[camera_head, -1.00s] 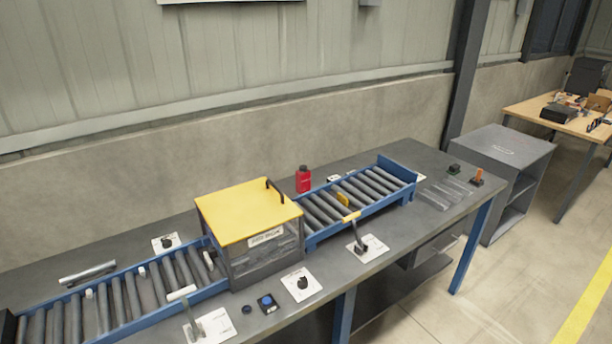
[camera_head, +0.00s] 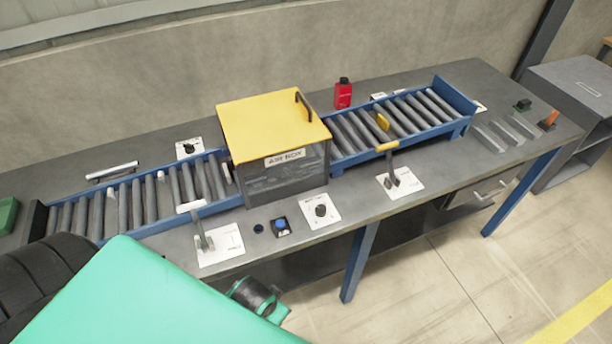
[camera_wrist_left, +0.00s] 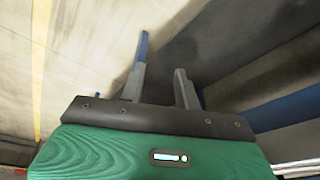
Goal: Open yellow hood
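The yellow hood (camera_head: 268,120) is the flat top of a box with clear walls, labelled "AIR BOX" on its front, which straddles the roller conveyor. The hood lies flat and closed on the box. A dark handle (camera_head: 303,106) stands on its right side. My left arm's green link shows at the lower left of the head view, well short of the box. My left gripper (camera_wrist_left: 160,82) shows in the left wrist view, with its two grey fingers apart and nothing between them. The hood cannot be made out in that view. My right gripper is not in view.
The blue-framed roller conveyor (camera_head: 186,190) runs along the grey table on both sides of the box. Levers and knobs on white plates, such as a black knob (camera_head: 320,211), line the front. A red bottle (camera_head: 343,94) stands behind the conveyor, right of the box.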

